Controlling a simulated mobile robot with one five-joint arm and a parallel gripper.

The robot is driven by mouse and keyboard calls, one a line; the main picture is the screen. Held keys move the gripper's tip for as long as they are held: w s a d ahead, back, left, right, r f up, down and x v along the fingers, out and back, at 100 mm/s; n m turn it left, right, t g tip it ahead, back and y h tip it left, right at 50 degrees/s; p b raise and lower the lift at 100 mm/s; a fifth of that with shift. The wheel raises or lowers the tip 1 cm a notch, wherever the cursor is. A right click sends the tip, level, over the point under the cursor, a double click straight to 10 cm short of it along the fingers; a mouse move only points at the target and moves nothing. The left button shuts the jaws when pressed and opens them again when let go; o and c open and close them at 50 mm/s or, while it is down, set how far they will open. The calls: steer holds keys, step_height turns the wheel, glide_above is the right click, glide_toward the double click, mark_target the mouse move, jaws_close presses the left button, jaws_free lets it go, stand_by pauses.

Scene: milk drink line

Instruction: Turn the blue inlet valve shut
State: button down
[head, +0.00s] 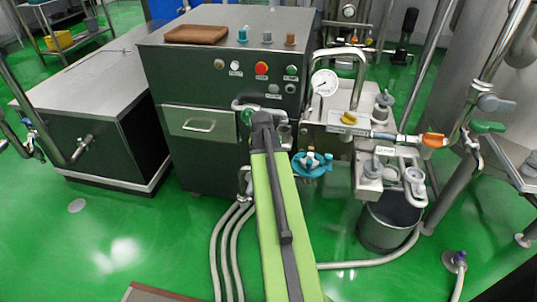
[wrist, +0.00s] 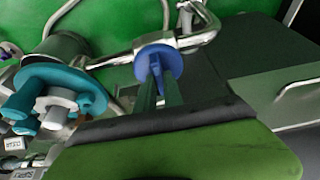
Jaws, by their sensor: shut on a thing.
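The blue inlet valve (wrist: 157,62) has a round blue collar and a narrow blue handle on a bent steel pipe in the wrist view. My gripper (wrist: 160,84) is shut on the handle, with its two green fingers on either side of it. In the head view my green arm reaches forward to the front of the dark cabinet, and its dark end hides the blue valve. The exact angle of the handle is hard to tell.
A teal handwheel (head: 312,163) is close to the right of my arm; it also shows in the wrist view (wrist: 48,95). A pressure gauge (head: 324,82), an orange-handled valve (head: 434,140) and a grey bucket (head: 389,222) stand further right. Hoses (head: 228,245) run along the floor.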

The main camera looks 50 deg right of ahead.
steer(key=shift+w+a, duration=0.1)
steer(key=shift+a, duration=0.05)
steer(key=c, duration=1.5)
jaws_free()
steer(key=shift+o, duration=0.2)
steer(key=shift+r, duration=0.1)
steer(key=p+v, duration=1.6)
steer(key=v, duration=0.1)
steer(key=shift+r, duration=0.1)
